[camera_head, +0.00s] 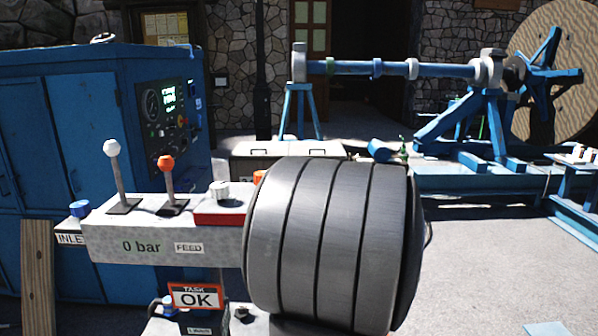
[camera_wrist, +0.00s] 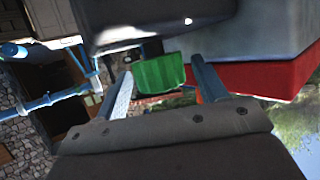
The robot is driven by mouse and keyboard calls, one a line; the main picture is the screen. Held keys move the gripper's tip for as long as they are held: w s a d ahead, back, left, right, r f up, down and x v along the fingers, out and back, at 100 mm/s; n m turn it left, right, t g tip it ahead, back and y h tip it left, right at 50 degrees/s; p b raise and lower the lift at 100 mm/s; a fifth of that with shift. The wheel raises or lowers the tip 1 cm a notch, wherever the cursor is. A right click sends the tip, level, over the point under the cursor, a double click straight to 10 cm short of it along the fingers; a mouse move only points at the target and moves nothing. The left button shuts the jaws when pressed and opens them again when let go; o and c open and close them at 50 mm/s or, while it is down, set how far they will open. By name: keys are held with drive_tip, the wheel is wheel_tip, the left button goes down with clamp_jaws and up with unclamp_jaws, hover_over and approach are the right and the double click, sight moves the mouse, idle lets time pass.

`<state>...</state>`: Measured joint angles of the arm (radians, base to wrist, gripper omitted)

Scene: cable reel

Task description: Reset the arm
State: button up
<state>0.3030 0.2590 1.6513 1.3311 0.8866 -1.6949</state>
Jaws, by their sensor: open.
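My gripper (camera_wrist: 162,70) shows in the wrist view with its two fingers apart. A green ribbed piece (camera_wrist: 160,74) appears between the fingertips. A gap shows on either side of it, and I cannot tell how far beyond the fingers it is. A grey block with a red part (camera_wrist: 262,80) is close by on the right of the wrist view. I cannot make out my gripper in the head view.
A grey control box (camera_head: 160,225) with two levers stands front left, beside a blue cabinet (camera_head: 90,120). A large grey grooved cylinder (camera_head: 325,240) hides much of the front middle. A blue stand with a shaft (camera_head: 440,70) and a large wooden reel (camera_head: 575,60) are behind.

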drive_tip(key=v, duration=1.3)
drive_tip(key=shift+s+d+r, duration=0.2)
drive_tip(key=shift+s, duration=0.15)
drive_tip(key=shift+o, duration=0.2)
